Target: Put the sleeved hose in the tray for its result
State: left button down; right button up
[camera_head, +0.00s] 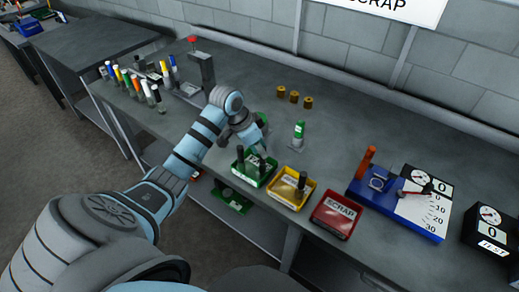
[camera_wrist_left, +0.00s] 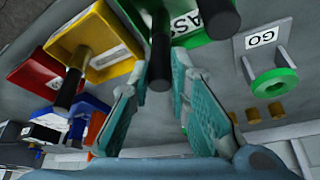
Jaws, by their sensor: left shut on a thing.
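My left gripper (camera_head: 263,148) is over the green tray (camera_head: 239,178) and points down. In the left wrist view its fingers (camera_wrist_left: 162,62) are shut on a black hose (camera_wrist_left: 158,80). This hose (camera_head: 262,169) stands roughly upright at the green tray's right side; I cannot tell whether it rests on the tray floor. A sleeve on it cannot be made out. Another black hose (camera_wrist_left: 222,18) stands in the green tray, whose label partly shows. The yellow tray (camera_head: 275,193) holds one dark hose (camera_head: 302,182). The red tray (camera_head: 334,220) is marked SCRAP. My right gripper is out of view.
A blue-based gauge (camera_head: 395,205) with an orange post stands right of the trays. Several brass sleeves (camera_head: 294,96) lie behind. Coloured markers (camera_head: 137,85) stand at the left.

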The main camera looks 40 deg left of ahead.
pick_arm(q)
jog(key=shift+s+f+p, duration=0.1)
jog(key=shift+p, duration=0.2)
jog(key=c, duration=1.5)
grip_release()
jog(key=shift+f, duration=0.15)
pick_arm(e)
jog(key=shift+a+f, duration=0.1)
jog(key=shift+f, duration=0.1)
pick_arm(q)
jog(key=v, duration=1.2)
jog(key=shift+r+p, duration=0.2)
jog(key=shift+p, duration=0.15)
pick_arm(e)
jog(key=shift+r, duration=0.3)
